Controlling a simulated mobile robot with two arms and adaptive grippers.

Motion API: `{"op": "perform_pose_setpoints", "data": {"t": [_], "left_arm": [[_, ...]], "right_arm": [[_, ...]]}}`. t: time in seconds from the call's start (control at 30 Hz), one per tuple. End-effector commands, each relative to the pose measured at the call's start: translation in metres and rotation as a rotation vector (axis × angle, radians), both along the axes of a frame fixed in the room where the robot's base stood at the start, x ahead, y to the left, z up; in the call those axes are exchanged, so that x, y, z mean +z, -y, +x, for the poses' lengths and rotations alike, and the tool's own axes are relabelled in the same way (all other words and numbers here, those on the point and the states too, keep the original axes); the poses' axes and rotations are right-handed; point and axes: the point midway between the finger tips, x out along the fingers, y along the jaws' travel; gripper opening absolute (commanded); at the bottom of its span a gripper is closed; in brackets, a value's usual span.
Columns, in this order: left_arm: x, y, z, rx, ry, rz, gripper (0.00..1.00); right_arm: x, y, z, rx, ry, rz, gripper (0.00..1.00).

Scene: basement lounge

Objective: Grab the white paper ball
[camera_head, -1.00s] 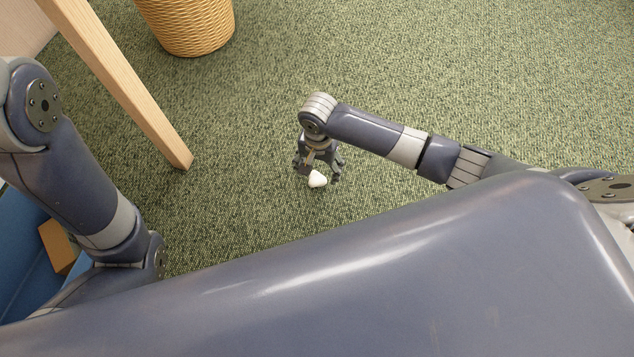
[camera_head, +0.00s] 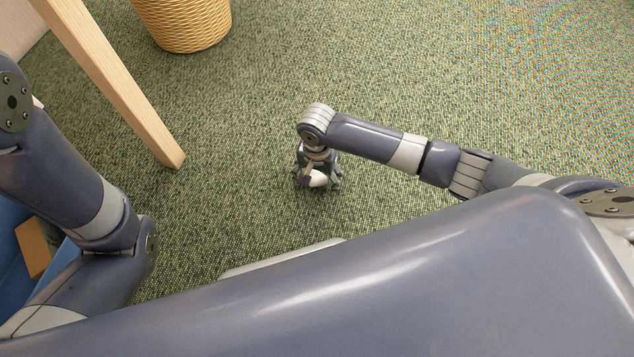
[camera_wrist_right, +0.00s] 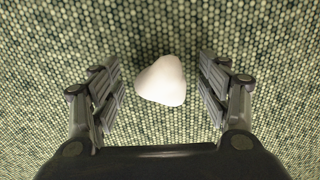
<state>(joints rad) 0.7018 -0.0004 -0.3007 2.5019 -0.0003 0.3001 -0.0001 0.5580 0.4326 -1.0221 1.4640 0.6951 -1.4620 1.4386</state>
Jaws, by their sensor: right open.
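The white paper ball (camera_head: 318,179) lies on the green carpet, partly hidden by my right gripper (camera_head: 318,183) in the head view. In the right wrist view the ball (camera_wrist_right: 162,81) sits between the two open fingers of my right gripper (camera_wrist_right: 161,85), with a gap on each side. The ball is a little closer to the right finger than to the left one, and neither finger appears to touch it. My left arm shows at the left of the head view, but its gripper is out of view.
A wooden leg (camera_head: 120,90) slants down at the upper left. A wicker basket (camera_head: 184,22) stands at the top. A blue thing (camera_head: 14,262) with a brown block (camera_head: 33,248) is at the lower left. The carpet (camera_head: 450,80) to the right is clear.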

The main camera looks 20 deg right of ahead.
Motion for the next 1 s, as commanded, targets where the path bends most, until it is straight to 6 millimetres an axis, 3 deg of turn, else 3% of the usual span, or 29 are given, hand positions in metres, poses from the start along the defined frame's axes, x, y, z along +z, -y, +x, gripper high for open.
{"op": "perform_pose_setpoints", "data": {"t": [0.23, 0.4, 0.47, 1.0], "left_arm": [[-0.0002, 0.0001, 0.0003, 0.000, -0.001, 0.000, 0.00], [-0.0003, 0.0002, 0.0007, 0.000, -0.001, 0.000, 0.00], [-0.0002, 0.0003, 0.0011, 0.000, -0.002, 0.000, 0.00], [0.0067, 0.0004, 0.0026, 0.001, -0.006, 0.001, 0.00]], "right_arm": [[-0.0001, 0.0001, 0.0003, -0.001, 0.000, 0.000, 0.69], [-0.0002, 0.0001, 0.0003, -0.001, 0.000, 0.000, 0.42], [-0.0002, 0.0000, 0.0002, -0.001, 0.000, 0.000, 0.38], [0.0060, -0.0002, 0.0000, -0.001, -0.001, 0.001, 0.38]]}}
